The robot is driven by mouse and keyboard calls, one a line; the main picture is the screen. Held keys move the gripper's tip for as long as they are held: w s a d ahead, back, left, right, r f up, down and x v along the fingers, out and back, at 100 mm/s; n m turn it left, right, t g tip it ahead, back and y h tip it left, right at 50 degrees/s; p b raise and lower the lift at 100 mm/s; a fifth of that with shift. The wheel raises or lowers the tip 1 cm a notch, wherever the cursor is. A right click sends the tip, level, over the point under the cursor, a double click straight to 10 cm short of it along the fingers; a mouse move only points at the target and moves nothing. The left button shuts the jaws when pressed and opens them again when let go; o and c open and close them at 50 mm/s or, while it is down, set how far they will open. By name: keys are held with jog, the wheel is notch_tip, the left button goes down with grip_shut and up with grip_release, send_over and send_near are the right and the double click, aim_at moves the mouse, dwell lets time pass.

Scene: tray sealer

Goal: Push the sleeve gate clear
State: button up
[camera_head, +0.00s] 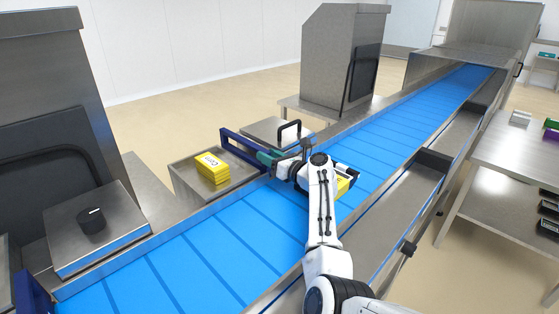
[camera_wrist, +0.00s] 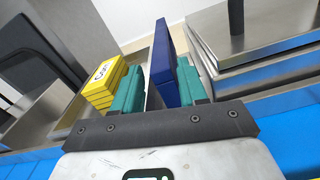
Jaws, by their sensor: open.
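The sleeve gate appears to be the dark blue bar (camera_head: 240,145) at the belt's far side, between the tray of yellow sleeves and a flat steel box. In the wrist view a blue panel (camera_wrist: 161,62) stands up between my teal fingers. My gripper (camera_head: 268,158) reaches across the belt to this bar, and its fingers also show in the wrist view (camera_wrist: 158,80). The fingers are apart, one on each side of the panel; I cannot tell whether either touches it. The yellow sleeves (camera_head: 212,170) lie stacked in a steel tray (camera_head: 183,180); they also show in the wrist view (camera_wrist: 105,82).
The blue conveyor belt (camera_head: 205,250) runs under my arm, with steel rails along it. A flat steel box with a black handle (camera_head: 289,129) stands right of the bar. A yellow item (camera_head: 343,187) is partly hidden behind my arm. A steel table (camera_head: 510,150) stands at right.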

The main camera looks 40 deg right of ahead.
jog(key=shift+s, duration=2.4)
